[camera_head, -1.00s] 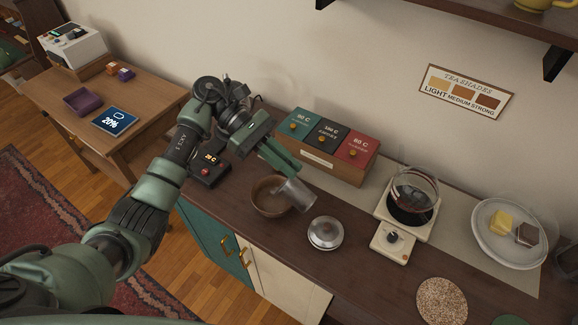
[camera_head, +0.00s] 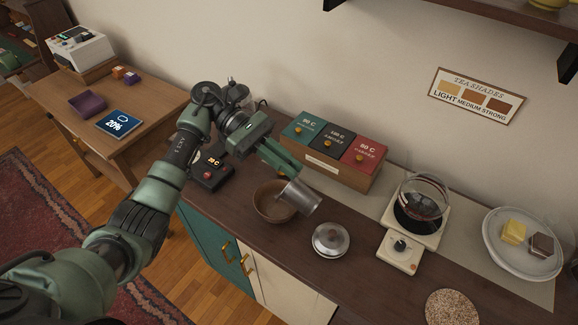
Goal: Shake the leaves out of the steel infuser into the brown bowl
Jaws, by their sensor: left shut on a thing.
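The steel infuser (camera_head: 303,198) is a small grey metal cup, tipped onto its side above the right rim of the brown bowl (camera_head: 262,208). My left gripper (camera_head: 290,172) is shut on the infuser from behind and above. The bowl stands on the dark wooden counter, partly covered by the infuser. I cannot make out any leaves in the bowl, and the inside of the infuser is not clear. My right gripper is out of view.
A round steel lid (camera_head: 331,240) lies right of the bowl. Behind stands a box with three coloured tea compartments (camera_head: 331,150). A small device with a red button (camera_head: 207,176) is left. A glass pot (camera_head: 420,205) on a scale and a plate (camera_head: 495,238) are right.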

